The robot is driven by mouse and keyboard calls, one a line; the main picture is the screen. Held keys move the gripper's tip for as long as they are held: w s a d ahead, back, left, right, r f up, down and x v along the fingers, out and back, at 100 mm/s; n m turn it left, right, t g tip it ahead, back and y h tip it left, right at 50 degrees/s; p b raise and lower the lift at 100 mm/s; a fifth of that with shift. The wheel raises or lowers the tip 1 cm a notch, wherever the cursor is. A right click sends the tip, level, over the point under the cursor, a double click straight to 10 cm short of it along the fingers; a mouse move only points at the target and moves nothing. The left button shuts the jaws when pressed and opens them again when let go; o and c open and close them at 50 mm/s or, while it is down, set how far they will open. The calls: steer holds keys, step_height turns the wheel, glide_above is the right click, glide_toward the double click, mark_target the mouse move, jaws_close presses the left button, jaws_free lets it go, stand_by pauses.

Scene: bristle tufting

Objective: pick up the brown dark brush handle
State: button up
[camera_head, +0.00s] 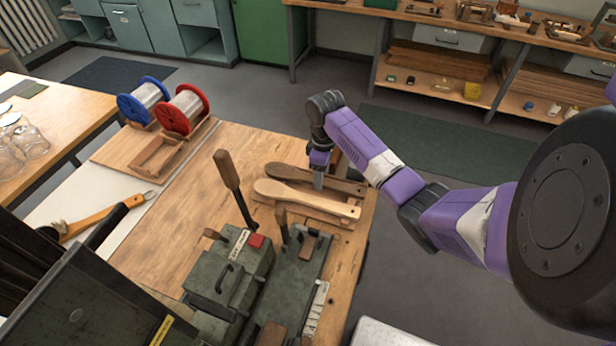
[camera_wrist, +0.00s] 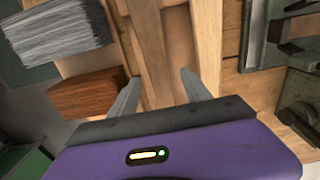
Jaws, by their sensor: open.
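The dark brown brush handle (camera_head: 345,186) lies flat on the table, on the far side of a paler wooden handle (camera_head: 300,196). Both rest on a low wooden holder. My gripper (camera_head: 319,181) points down over the dark handle's middle and hides part of it. In the wrist view, my gripper (camera_wrist: 160,88) is open, its two fingers apart with wooden strips showing between and beyond them. I cannot tell for sure from that view which strip is the dark handle, or whether the fingers touch it.
A green machine with levers (camera_head: 235,262) stands on the near side of the handles. Red (camera_head: 182,110) and blue (camera_head: 145,101) spools sit at the back left.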

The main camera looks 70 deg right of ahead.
steer(key=shift+f, duration=0.6)
jaws_close()
steer(key=shift+r, duration=0.15)
